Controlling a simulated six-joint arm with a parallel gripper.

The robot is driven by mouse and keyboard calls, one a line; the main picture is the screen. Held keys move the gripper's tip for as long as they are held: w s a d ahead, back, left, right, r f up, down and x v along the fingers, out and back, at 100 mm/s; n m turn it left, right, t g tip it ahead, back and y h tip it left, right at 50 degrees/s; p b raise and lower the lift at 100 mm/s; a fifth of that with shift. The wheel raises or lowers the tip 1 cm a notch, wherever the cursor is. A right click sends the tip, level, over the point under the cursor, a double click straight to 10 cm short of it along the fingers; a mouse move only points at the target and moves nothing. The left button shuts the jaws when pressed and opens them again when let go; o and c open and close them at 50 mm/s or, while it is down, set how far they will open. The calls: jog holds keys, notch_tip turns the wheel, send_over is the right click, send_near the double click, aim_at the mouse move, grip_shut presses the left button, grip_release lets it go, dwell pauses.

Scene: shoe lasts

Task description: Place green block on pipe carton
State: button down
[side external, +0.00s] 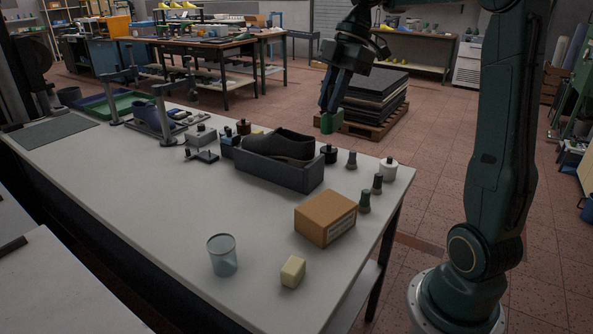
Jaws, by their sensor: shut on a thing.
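The green block (327,123) is between the fingertips of my gripper (329,108), held in the air above the far right part of the table in the side external view. My gripper is shut on it, and its fingers hide the upper part of the block. The pipe carton appears to be the brown cardboard box (325,218) with a white label, standing on the table near its right edge. Its top is bare. The block is above and beyond the carton in the picture, apart from it.
A dark tray (270,172) with a black shoe stands left of the carton. Several small bottles (364,202) and a white jar (388,168) stand behind and right. A clear cup (222,255) and a cream block (292,271) are in front. The table's left front (130,190) is clear.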

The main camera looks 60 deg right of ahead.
jog(key=shift+f, duration=0.1)
jog(key=shift+f, duration=9.95)
jog(key=shift+f, duration=0.1)
jog(key=c, duration=1.3)
grip_release()
jog(key=v, duration=1.2)
jog(key=shift+d, duration=0.1)
